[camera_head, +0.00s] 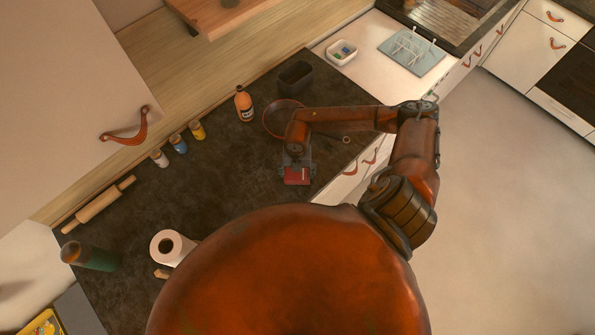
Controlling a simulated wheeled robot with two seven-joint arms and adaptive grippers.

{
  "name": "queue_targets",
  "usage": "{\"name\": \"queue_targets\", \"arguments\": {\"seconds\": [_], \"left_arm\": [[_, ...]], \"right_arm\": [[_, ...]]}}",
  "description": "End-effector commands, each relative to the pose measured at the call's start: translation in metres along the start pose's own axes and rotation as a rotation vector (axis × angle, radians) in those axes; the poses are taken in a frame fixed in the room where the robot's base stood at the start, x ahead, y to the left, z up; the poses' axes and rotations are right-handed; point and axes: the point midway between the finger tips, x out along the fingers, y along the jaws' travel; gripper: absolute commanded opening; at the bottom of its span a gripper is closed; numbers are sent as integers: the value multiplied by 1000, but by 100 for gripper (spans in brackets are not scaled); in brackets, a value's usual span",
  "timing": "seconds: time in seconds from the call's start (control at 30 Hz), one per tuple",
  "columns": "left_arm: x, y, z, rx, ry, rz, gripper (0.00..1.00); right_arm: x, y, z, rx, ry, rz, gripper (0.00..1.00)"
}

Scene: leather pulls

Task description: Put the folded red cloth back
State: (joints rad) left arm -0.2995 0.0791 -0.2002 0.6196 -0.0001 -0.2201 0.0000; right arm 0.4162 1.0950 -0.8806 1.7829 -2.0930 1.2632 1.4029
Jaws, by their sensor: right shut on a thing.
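The folded red cloth (297,176) is a small red block over the dark counter, near its front edge. My right gripper (297,168) points down from the end of my orange-brown arm and is shut on the cloth. I cannot tell whether the cloth touches the counter or is held just above it. Part of the cloth is hidden by the gripper. My left gripper is not in view.
Behind my right arm stand a round brown bowl (275,125), an orange bottle (244,105) and a dark bin (295,75). Several small jars (179,144), a rolling pin (98,205) and a paper roll (170,247) are to the left. The middle counter (220,185) is clear.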

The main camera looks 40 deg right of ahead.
Motion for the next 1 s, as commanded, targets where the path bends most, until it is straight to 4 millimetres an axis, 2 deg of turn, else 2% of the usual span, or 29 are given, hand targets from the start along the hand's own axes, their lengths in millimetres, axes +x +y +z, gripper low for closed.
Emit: {"name": "queue_targets", "arguments": {"seconds": [0.27, 0.3, 0.53, 0.83, 0.9, 1.0], "left_arm": [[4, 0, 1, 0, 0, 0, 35], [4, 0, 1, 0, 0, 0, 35], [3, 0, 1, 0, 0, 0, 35], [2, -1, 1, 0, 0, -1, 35], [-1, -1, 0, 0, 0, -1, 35], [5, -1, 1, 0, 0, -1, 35]], "right_arm": [[4, 0, 0, 0, 0, 0, 49], [4, 0, 0, 0, 0, 0, 73], [3, 0, 0, 1, 0, 0, 89], [2, 0, 0, 1, 0, 0, 89], [-2, 0, 0, 1, 0, 0, 89], [-11, 0, 1, 0, -2, 2, 89]]}}
